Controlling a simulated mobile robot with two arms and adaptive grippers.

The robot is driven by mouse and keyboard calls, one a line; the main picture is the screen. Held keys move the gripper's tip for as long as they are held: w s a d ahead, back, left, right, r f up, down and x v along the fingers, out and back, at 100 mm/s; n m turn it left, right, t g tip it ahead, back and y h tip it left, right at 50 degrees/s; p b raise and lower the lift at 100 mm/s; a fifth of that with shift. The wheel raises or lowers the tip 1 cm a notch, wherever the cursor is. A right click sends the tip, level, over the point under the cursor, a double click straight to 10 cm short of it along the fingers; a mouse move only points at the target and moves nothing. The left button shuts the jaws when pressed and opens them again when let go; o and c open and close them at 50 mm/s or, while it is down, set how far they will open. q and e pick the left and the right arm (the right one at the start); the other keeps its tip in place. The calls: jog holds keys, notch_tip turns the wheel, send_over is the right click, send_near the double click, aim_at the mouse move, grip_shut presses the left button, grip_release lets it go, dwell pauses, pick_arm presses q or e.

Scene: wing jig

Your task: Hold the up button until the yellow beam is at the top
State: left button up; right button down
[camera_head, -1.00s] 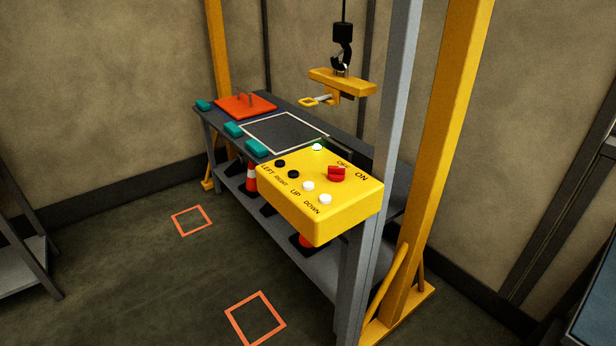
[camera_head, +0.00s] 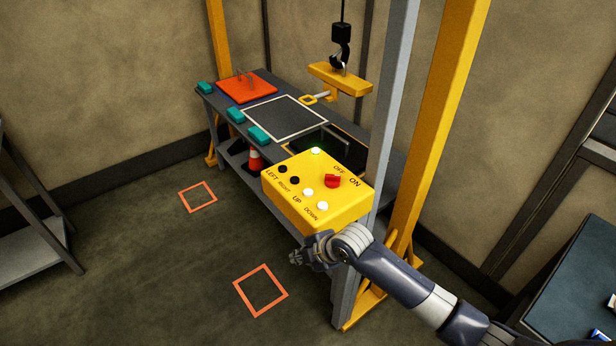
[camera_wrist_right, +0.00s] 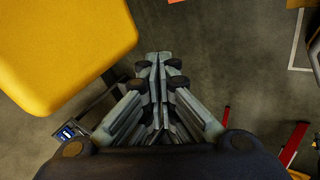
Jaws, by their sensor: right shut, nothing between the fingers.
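The yellow control box (camera_head: 315,212) stands at the front of the gantry, with labelled buttons on its sloped top. The white up button (camera_head: 308,192) sits left of the white down button (camera_head: 322,206). The red switch (camera_head: 332,181) is near the ON label, and a white lamp (camera_head: 315,151) glows. The yellow beam (camera_head: 340,77) hangs from a black hook above the bench. My right gripper (camera_head: 296,257) is shut and empty, below and in front of the box, apart from the buttons. In the right wrist view the box (camera_wrist_right: 60,45) is left of the shut fingers (camera_wrist_right: 158,58). My left gripper is out of view.
The bench (camera_head: 225,102) carries an orange plate (camera_head: 245,90) and several teal blocks. A grey post (camera_head: 395,100) and a yellow gantry leg (camera_head: 440,130) stand right of the box. Orange squares mark open floor at left. A dark table (camera_head: 575,290) is at far right.

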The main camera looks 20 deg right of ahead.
jog(key=w+r+n+p, duration=0.25)
jog(key=r+n, duration=0.25)
jog(key=r, duration=0.6)
notch_tip(320, 180, up, 12)
jog(key=n+t, duration=0.2)
jog(key=n, duration=0.6)
send_over(311, 190)
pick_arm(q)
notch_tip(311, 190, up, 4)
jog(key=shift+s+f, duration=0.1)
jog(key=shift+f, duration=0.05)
pick_arm(e)
jog(key=shift+r, duration=0.2)
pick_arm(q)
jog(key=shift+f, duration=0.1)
pick_arm(e)
jog(key=shift+f, duration=0.2)
notch_tip(311, 190, down, 6)
jog(key=b, duration=0.6)
jog(key=shift+f, duration=0.2)
notch_tip(311, 190, down, 2)
jog(key=shift+b, duration=0.6)
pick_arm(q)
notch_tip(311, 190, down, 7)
pick_arm(e)
jog(key=shift+f, duration=0.15)
jog(key=shift+f, duration=0.35)
